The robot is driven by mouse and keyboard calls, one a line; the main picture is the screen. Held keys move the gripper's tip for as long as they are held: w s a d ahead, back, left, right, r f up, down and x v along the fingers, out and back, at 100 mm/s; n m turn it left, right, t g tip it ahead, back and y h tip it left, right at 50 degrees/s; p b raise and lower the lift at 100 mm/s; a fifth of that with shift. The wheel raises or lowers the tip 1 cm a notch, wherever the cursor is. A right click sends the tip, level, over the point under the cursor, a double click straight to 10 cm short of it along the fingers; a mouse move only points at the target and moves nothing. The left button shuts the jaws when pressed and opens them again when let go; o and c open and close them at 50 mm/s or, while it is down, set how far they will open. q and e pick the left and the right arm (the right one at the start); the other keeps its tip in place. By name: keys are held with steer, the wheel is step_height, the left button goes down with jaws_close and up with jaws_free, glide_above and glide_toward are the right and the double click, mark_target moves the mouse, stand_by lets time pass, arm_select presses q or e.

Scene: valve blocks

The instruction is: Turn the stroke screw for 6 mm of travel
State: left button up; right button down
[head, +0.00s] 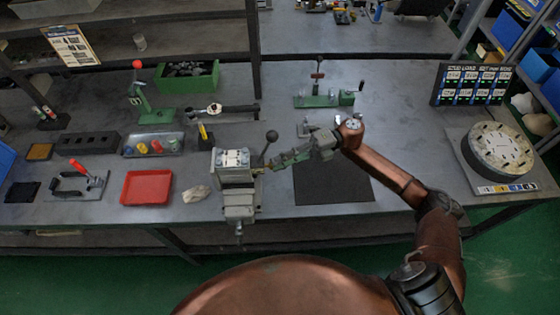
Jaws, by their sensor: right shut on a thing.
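A grey valve block (234,158) is clamped upright in a vise (239,203) at the front edge of the bench. My right gripper (271,166) comes in from the right, with its fingers at the block's right side. It is shut on a small part there, seemingly the stroke screw. The screw itself is hidden between the fingers and too small to make out. A lever with a black ball knob (271,136) rises just behind the fingers. My left gripper is not in view.
A dark mat (333,184) lies under my right arm. A red tray (147,187) and a crumpled cloth (196,193) lie left of the vise. A green press (318,97) stands behind. A round turntable (497,150) and a sign board (473,84) are at the right.

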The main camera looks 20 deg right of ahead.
steer(key=shift+w+m, duration=0.1)
steer(key=shift+m, duration=0.2)
steer(key=c, duration=1.8)
jaws_free()
steer(key=w+d, duration=0.1)
steer(key=d, duration=1.1)
steer(key=shift+w, duration=0.15)
